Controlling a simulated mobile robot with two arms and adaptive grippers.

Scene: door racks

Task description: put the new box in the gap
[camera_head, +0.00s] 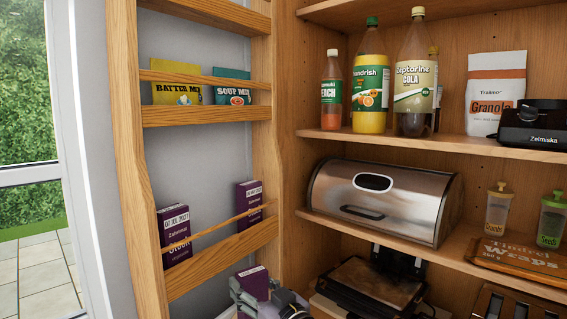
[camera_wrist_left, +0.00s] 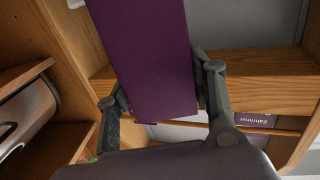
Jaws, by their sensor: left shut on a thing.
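My left gripper (camera_head: 268,298) is low in the head view, below the lower door rack. It is shut on a purple box (camera_head: 253,280), whose top shows above it. In the left wrist view the fingers (camera_wrist_left: 160,92) press on both sides of this box (camera_wrist_left: 145,50). The lower door rack (camera_head: 222,258) holds two dark purple boxes, one at the left (camera_head: 174,234) and one at the right (camera_head: 249,202). A gap (camera_head: 212,222) lies between them, behind a slim wooden rail. My right gripper is not in view.
The upper door rack holds a yellow packet (camera_head: 177,92) and a teal packet (camera_head: 232,89). Shelves at the right hold bottles (camera_head: 415,75), a metal bread bin (camera_head: 385,197) and a dark appliance (camera_head: 370,287) near my gripper. The cabinet post (camera_head: 284,130) divides door and shelves.

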